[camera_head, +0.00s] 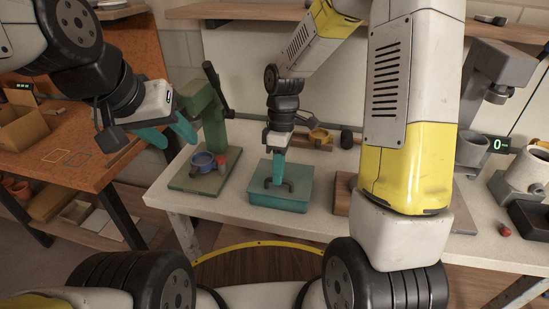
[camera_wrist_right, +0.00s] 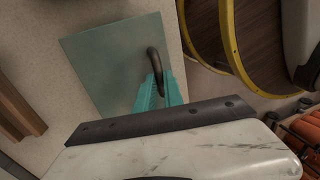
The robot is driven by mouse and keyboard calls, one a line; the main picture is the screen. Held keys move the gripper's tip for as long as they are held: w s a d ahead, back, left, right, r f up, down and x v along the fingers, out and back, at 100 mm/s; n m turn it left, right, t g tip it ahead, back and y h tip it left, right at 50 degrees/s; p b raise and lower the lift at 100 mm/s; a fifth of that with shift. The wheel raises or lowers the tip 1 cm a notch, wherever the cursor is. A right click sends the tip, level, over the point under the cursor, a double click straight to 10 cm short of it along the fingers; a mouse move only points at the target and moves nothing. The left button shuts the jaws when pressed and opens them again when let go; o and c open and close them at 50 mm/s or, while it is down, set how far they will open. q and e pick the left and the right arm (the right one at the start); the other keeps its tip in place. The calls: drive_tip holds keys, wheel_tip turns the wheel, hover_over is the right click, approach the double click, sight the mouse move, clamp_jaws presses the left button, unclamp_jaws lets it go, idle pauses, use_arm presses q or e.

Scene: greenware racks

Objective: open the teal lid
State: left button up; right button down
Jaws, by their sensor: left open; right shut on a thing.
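The teal lid (camera_head: 265,189) lies flat on top of a teal box (camera_head: 278,207) on the pale table. It also shows in the right wrist view (camera_wrist_right: 105,60), with a dark arched handle (camera_wrist_right: 154,62). My right gripper (camera_head: 278,180) comes down from above and is shut on the handle. In the right wrist view its teal fingers (camera_wrist_right: 158,92) meet at the handle's end. No gap between lid and box can be made out. My left gripper (camera_head: 170,137) is open and empty, in the air at the left, away from the lid.
A wooden block (camera_head: 343,193) is right of the box, partly behind my arm. A yellow-rimmed round piece (camera_head: 258,244) lies in front, below the table edge.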

drive_tip(key=w+r+g, duration=0.1)
drive_tip(key=r+g, duration=0.1)
drive_tip(key=w+d+r+g+y, duration=0.1)
drive_tip(key=w, duration=0.1)
drive_tip(key=shift+r+g, duration=0.35)
drive_tip(key=shift+g, duration=0.05)
drive_tip(key=shift+w+d+r, duration=0.25)
drive_tip(key=shift+w+r, duration=0.25)
drive_tip(key=shift+w, duration=0.2)
drive_tip(key=shift+w+d+r, duration=0.25)
drive_tip(key=shift+w+r, duration=0.25)
drive_tip(key=shift+w, duration=0.15)
drive_tip(key=c, duration=1.5)
unclamp_jaws()
drive_tip(key=shift+w, duration=0.15)
drive_tip(key=shift+o, duration=0.2)
